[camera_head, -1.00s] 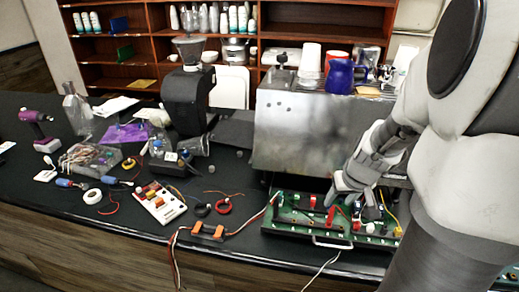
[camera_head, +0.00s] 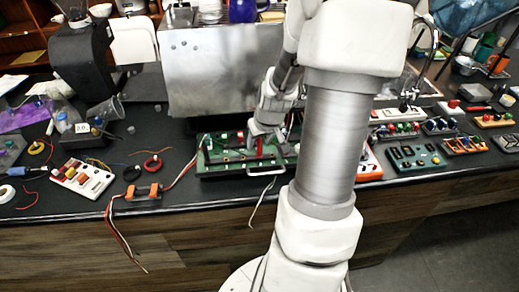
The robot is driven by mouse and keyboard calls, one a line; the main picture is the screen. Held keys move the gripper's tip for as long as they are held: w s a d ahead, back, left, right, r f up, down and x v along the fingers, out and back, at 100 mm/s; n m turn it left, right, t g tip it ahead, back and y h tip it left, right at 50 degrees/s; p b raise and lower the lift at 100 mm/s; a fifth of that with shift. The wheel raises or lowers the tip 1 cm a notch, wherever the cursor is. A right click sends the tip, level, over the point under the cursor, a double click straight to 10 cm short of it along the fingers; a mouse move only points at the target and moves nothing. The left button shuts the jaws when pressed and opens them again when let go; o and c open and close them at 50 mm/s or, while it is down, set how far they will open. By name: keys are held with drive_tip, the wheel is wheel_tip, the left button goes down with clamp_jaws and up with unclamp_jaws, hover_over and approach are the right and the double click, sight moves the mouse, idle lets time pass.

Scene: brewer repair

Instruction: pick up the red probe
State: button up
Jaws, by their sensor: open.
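A narrow red upright piece (camera_head: 260,147) stands on the green circuit board (camera_head: 215,158) in front of the metal brewer; it may be the red probe, but it is too small to be sure. My gripper (camera_head: 265,133) is over the board, pointing down, with its fingertips close to this red piece. It is open; I cannot tell whether the red piece is between the fingers or just beside them. My arm hides the right end of the board.
The metal brewer (camera_head: 217,72) stands right behind the board. An orange clip block (camera_head: 143,192) with loose wires and a white panel (camera_head: 82,180) lie to the left. Several small boards, including a teal one (camera_head: 415,157), fill the counter at right.

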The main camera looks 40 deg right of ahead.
clamp_jaws()
idle(0.4)
